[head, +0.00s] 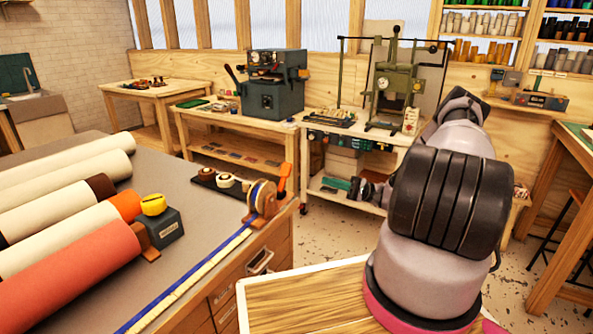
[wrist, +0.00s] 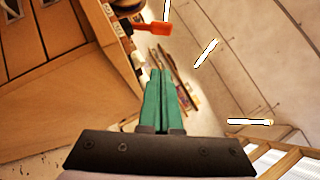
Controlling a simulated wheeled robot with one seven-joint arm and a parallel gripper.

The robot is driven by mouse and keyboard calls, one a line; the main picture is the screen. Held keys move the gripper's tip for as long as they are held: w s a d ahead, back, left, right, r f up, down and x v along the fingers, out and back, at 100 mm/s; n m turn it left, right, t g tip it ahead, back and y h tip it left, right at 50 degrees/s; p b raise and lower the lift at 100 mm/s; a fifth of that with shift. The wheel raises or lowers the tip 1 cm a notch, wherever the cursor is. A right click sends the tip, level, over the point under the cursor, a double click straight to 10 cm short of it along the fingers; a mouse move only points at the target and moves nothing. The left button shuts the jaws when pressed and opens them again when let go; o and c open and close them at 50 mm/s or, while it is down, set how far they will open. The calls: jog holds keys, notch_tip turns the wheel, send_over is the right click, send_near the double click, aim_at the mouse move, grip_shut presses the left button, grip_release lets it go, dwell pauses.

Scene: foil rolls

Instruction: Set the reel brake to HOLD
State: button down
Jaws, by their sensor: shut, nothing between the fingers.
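The reel (head: 263,198), a wooden-sided spool with a blue and gold band, stands at the right end of the grey-topped bench. Its orange brake lever (head: 284,178) points up at its right side in the head view. The lever also shows in the wrist view (wrist: 152,28), beyond my fingertips near the top. No HOLD marking is readable. My gripper has green fingers (wrist: 160,74), shut together with nothing between them. In the head view my gripper (head: 336,184) is to the right of the lever, apart from it, in front of the back bench.
Several large rolls (head: 60,245) lie on the grey bench (head: 185,270) at left. A dark block with a yellow knob (head: 154,205) and a dark rack of small rolls (head: 215,182) stand between them and the reel. A drawer handle (head: 260,262) sticks out below the reel.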

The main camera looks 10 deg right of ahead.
jog(key=shift+w+d+f, duration=0.1)
jog(key=shift+w+f, duration=0.05)
jog(key=shift+f, duration=0.05)
send_near(284, 177)
jog(key=w+a+r, duration=0.3)
jog(key=w+a, duration=0.1)
jog(key=shift+s+a+r, duration=0.15)
jog(key=shift+s+a, duration=0.05)
jog(key=shift+a, duration=0.05)
dwell(0.3)
dwell(0.3)
